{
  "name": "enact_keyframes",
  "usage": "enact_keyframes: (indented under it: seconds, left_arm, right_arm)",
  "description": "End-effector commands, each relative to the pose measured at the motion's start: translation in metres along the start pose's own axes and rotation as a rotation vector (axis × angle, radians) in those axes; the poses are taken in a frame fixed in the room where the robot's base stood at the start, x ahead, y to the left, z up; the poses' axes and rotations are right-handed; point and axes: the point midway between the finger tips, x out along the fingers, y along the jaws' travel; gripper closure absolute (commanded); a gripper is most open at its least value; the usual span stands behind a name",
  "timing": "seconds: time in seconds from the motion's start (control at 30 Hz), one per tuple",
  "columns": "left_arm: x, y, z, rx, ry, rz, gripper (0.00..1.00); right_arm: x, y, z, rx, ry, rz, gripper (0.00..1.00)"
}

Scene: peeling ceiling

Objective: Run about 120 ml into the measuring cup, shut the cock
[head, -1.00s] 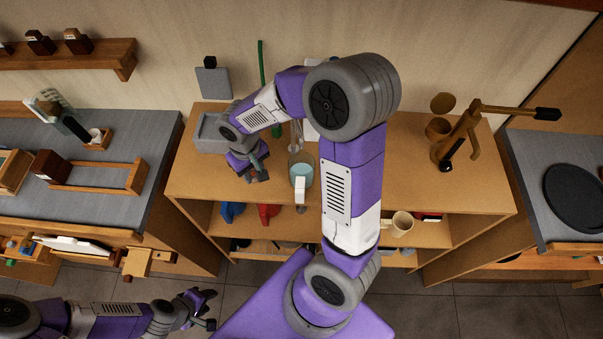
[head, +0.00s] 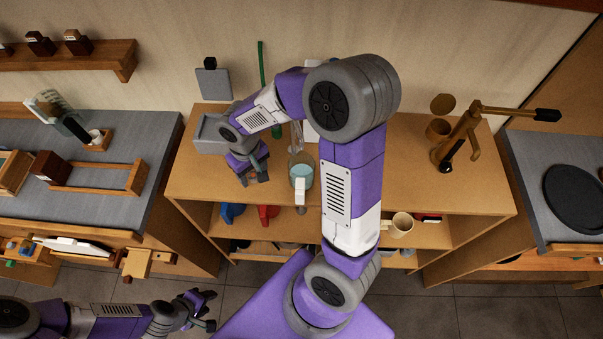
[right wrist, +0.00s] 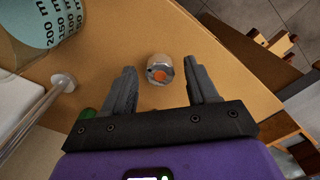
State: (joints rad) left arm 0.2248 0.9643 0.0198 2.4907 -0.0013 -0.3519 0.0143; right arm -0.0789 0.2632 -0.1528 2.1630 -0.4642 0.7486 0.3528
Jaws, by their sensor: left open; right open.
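The measuring cup (head: 301,181), clear with a white handle, stands on the wooden bench and holds pale blue-green liquid. Its printed ml marks show in the right wrist view (right wrist: 62,22), but I cannot read the level. A thin metal rod with a round pale end (right wrist: 62,83) shows beside it; I cannot tell whether it is part of the cock. My right gripper (head: 256,180) is open, left of the cup. Its fingers (right wrist: 162,90) are on either side of a small round metallic thing with an orange centre (right wrist: 158,70), apart from it. My left gripper (head: 207,309) is open and empty at lower left.
My right arm hides part of the bench (head: 420,195). A grey basin (head: 208,134) is at its back left, a brown lever device (head: 455,145) at its right. A cream mug (head: 402,221) sits on the shelf below. The bench between arm and device is clear.

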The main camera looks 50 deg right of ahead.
Motion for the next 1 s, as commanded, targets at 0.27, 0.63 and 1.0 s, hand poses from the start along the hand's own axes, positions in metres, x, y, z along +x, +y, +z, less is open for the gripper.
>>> enact_keyframes:
  seconds: [0.27,0.63,1.0]
  left_arm:
    - [0.000,0.000,0.000,0.000,0.000,0.000,0.57]
    - [-0.007,0.003,0.000,0.000,0.000,0.000,0.57]
    - [-0.030,0.011,0.001,0.000,0.000,0.000,0.57]
  right_arm:
    - [0.000,0.000,0.000,0.000,0.000,0.000,0.42]
    - [-0.009,0.000,0.000,0.000,0.000,0.000,0.42]
    - [-0.039,0.000,0.000,0.000,0.000,0.000,0.42]
